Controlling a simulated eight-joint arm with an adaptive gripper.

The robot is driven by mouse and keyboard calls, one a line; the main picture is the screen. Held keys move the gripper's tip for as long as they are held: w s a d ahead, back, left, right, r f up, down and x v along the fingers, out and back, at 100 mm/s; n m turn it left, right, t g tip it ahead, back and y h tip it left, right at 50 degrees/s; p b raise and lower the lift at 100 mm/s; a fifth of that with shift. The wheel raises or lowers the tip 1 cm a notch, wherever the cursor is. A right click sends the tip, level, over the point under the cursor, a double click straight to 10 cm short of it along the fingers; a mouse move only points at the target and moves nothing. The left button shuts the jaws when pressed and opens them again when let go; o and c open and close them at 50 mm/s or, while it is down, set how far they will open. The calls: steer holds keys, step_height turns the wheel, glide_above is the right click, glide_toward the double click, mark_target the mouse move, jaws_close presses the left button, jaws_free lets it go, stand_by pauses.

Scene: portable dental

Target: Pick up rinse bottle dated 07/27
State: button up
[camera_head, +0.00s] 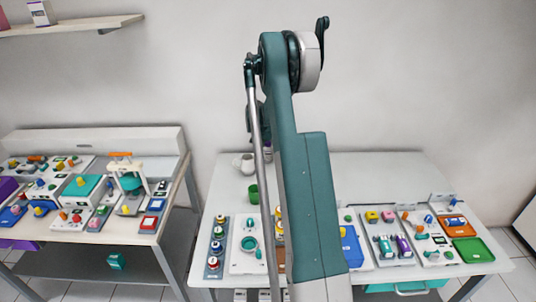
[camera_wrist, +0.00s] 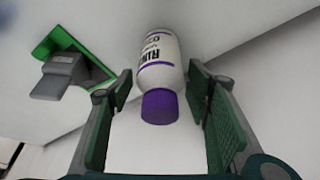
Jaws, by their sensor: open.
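A white rinse bottle (camera_wrist: 160,62) with a purple cap shows in the wrist view, cap toward the bottom of the picture. Its label faces the camera in dark letters starting "RIN"; the smaller date line is too blurred to read. My gripper (camera_wrist: 160,88) is open, with one green-padded finger on each side of the bottle. The bottle lies between the fingertips or just beyond them, and I see no clear contact.
In the wrist view a green plate with a grey block (camera_wrist: 62,75) is left of the bottle. Another crowded table (camera_head: 150,225) stands left.

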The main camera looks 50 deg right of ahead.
steer(key=shift+c, duration=0.6)
steer(key=c, duration=1)
steer(key=shift+r+p, duration=0.85)
steer(key=shift+r, duration=4.2)
